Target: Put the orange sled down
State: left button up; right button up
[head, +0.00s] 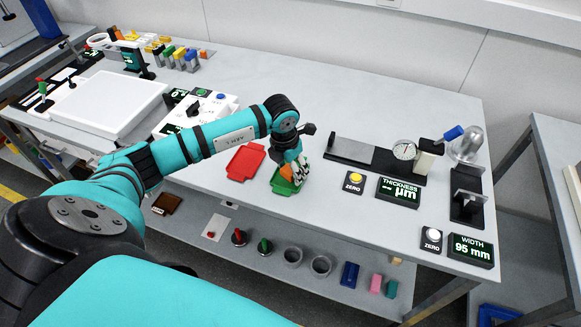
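The orange sled (285,171) is a small orange piece, mostly hidden by my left gripper (296,174). The gripper points down over the green tray (283,187), and its fingers appear closed around the sled. At this size I cannot tell whether the sled touches the tray. My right gripper is not in view.
A red tray (246,161) lies left of the green one. To the right are a yellow zero button (355,181), a thickness display (399,191), a dial gauge (404,150) and a width display (472,249). The bench front edge runs close below the green tray.

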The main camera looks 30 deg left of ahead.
aim_at(286, 173)
pick_arm(q)
jog(key=shift+r, duration=0.3)
notch_tip(286, 173, up, 12)
jog(key=s+b, duration=0.1)
jog(key=b, duration=0.1)
jog(key=shift+s+a+f+b, duration=0.15)
jog(key=shift+s+f+b, duration=0.05)
jog(key=shift+s+b, duration=0.2)
